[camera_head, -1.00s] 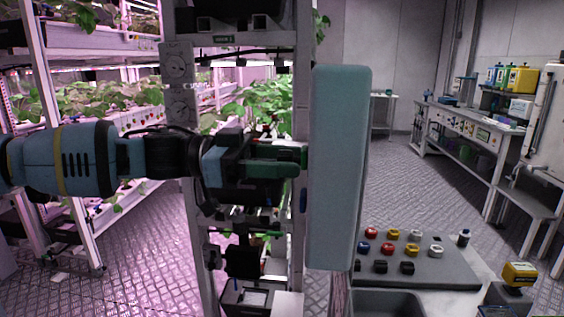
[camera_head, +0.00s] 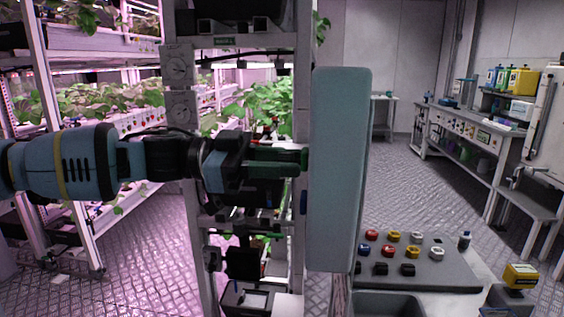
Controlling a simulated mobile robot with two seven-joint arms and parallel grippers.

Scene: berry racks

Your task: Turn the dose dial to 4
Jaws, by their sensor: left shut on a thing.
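My left gripper (camera_head: 303,158) reaches in from the left, level, with its dark green fingers pointing right. The fingers are shut, with their tips at the left edge of a tall blue-grey block (camera_head: 338,170). The dose dial is at the fingertips but hidden by the fingers and this block. I cannot read its number or pointer.
A white rack post (camera_head: 180,140) behind my left wrist carries grey plates with round markings (camera_head: 178,65). A grey board (camera_head: 430,265) at lower right holds several coloured knobs. A workbench (camera_head: 470,135) stands at the far right. The floor between is clear.

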